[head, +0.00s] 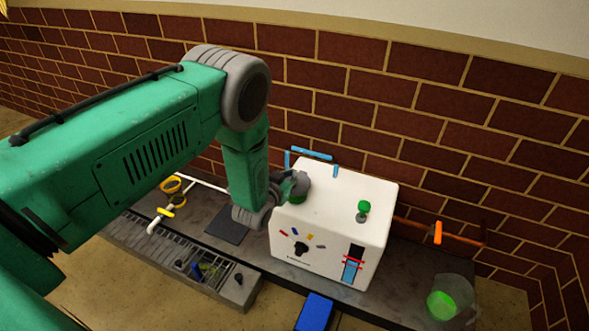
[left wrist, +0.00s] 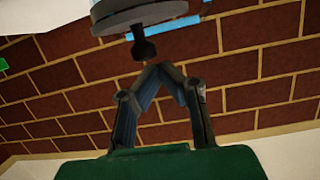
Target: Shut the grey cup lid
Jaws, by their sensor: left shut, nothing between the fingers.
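The grey lid shows in the head view as a dark grey round piece (head: 300,183) on the top left of the white machine (head: 375,200), partly hidden by my gripper. In the left wrist view, a grey round disc (left wrist: 140,12) with a dark knob (left wrist: 145,48) fills the top edge; it looks like the same lid. My left gripper (left wrist: 158,68) is shut and empty, its fingertips just below the knob; I cannot tell whether they touch it. In the head view, my left gripper (head: 283,189) is beside the lid. My right gripper is not in view.
A blue handle (head: 312,153) rises behind the machine's top, and a green knob (head: 364,207) stands on it. A clear cup with green contents (head: 442,304) and an orange-handled pipe (head: 437,232) are at right. A blue block (head: 314,312) is in front. Brick wall stands behind.

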